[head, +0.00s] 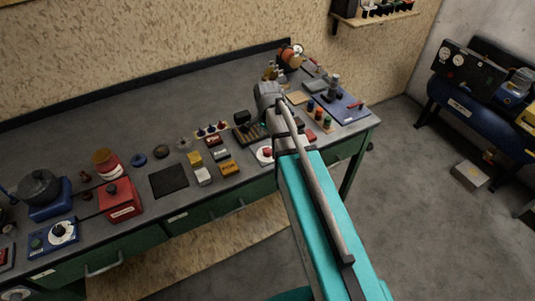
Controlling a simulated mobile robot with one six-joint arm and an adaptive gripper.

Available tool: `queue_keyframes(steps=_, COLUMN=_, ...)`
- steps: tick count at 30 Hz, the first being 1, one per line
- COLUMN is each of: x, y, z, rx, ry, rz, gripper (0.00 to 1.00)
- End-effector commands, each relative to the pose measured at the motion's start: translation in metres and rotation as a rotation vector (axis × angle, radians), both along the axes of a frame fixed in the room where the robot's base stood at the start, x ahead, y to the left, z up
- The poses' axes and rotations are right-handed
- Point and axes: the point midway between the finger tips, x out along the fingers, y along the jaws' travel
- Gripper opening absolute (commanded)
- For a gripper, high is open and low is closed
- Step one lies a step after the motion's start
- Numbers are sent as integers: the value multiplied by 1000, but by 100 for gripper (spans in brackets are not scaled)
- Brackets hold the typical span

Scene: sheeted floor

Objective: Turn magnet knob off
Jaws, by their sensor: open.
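Which item is the magnet knob cannot be told for sure. A red knob on a white round base (265,154) sits on the bench close to my arm. A blue box with a dark knob on a white dial (57,231) sits at the bench's left front. My arm reaches from the lower right over the bench, and its grey wrist is above the middle of the bench. The fingers are hard to make out, and contact with anything cannot be told.
The grey bench (130,110) has a clear back half. Several small boxes, a black pad (169,180) and a red box (120,200) line its front. A blue board (342,107) with small parts lies at the right end. A blue tank (470,107) stands right.

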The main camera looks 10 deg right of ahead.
Motion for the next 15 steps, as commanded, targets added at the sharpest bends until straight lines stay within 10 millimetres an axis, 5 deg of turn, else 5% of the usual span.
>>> queue_keyframes(steps=15, x=0, y=0, z=-44, rx=0, ry=0, rz=0, gripper=82)
